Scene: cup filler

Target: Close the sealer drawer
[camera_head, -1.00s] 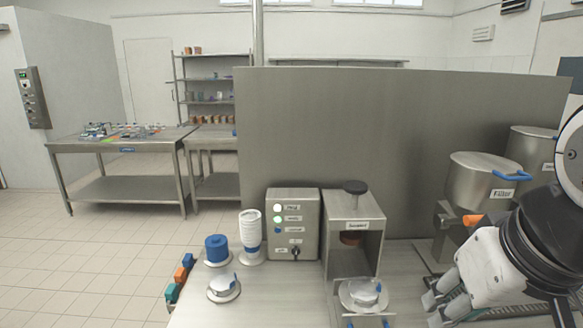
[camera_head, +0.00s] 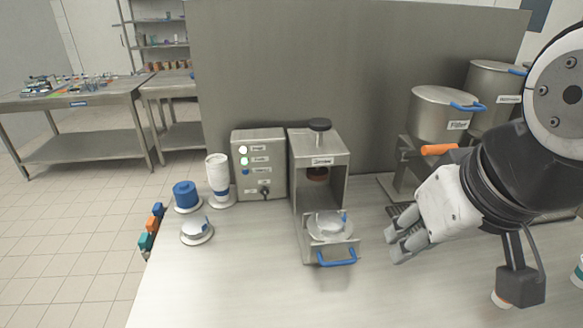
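The sealer (camera_head: 335,159) is a metal box with a dark round knob on top, standing in the middle of the table. Its drawer (camera_head: 318,241) is pulled out at the front and has a blue handle (camera_head: 337,258). A round holder with a shiny, pale top (camera_head: 328,223) sits on the drawer. My gripper (camera_head: 397,249) is to the right of the drawer, apart from it, with its grey fingers pointing left and down. The fingers look close together, but the gap between them is not clear. I see nothing held in them.
A control box (camera_head: 258,166) with lit buttons stands left of the sealer. Further left are a stack of white cups (camera_head: 218,174), a blue roll (camera_head: 186,194) and a round holder (camera_head: 197,230). The filler pot (camera_head: 441,112) is behind my arm. The table front (camera_head: 240,285) is clear.

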